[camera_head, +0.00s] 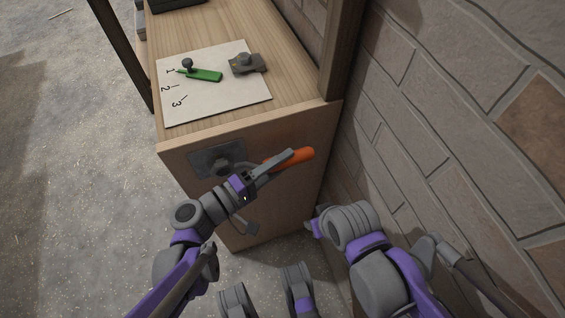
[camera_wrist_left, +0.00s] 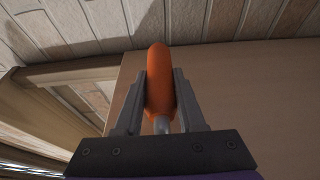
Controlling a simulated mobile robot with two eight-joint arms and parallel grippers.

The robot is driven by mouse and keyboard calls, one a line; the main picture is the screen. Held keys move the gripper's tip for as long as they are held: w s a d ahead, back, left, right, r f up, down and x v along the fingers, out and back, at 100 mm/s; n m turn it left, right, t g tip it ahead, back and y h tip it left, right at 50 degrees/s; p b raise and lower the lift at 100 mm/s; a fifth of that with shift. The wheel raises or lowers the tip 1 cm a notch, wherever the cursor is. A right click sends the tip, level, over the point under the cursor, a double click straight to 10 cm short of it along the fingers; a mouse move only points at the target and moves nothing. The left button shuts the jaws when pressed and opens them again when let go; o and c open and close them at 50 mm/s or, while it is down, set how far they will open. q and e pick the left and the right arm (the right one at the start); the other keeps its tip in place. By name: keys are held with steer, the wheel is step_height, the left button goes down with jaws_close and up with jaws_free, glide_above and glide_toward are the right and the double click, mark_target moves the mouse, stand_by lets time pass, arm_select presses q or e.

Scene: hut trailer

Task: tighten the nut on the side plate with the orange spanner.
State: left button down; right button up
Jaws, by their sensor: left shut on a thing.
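The orange spanner (camera_head: 302,154) is at the side of the wooden cabinet. Its orange handle (camera_wrist_left: 158,85) is between the two fingers of my left gripper (camera_head: 284,163), which is shut on it. The grey side plate (camera_head: 205,166) is fixed on the cabinet's side face, to the left of the handle. A rounded grey shape shows on the plate by the spanner's end; my gripper partly covers it, so I cannot tell how the spanner sits on the nut. My right arm is at the lower right, and its gripper's fingers do not show clearly.
On the cabinet top (camera_head: 213,30) lies a white sheet (camera_head: 205,105) numbered 1 to 3, with a green tool (camera_head: 205,75) and a grey-brown block (camera_head: 246,66). A brick wall (camera_head: 450,100) stands close on the right. Open floor (camera_head: 70,150) lies to the left.

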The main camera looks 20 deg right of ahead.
arm_select(q)
steer(key=shift+w, duration=0.75)
steer(key=shift+f+y+p, duration=0.3)
steer(key=a+f+m+g+y+p, duration=0.1)
steer(key=a+f+m+y+p, duration=0.1)
steer(key=a+f+y, duration=0.3)
steer(key=a+f+m+g+y+p, duration=0.1)
steer(key=a+f+y+p, duration=0.3)
steer(key=a+y, duration=0.6)
step_height(320, 180, down, 2)
steer(key=m+y, duration=0.1)
steer(key=y, duration=0.3)
steer(key=shift+a+f, duration=0.25)
steer(key=shift+a, duration=0.15)
steer(key=shift+d+f, duration=0.1)
steer(key=shift+d, duration=0.25)
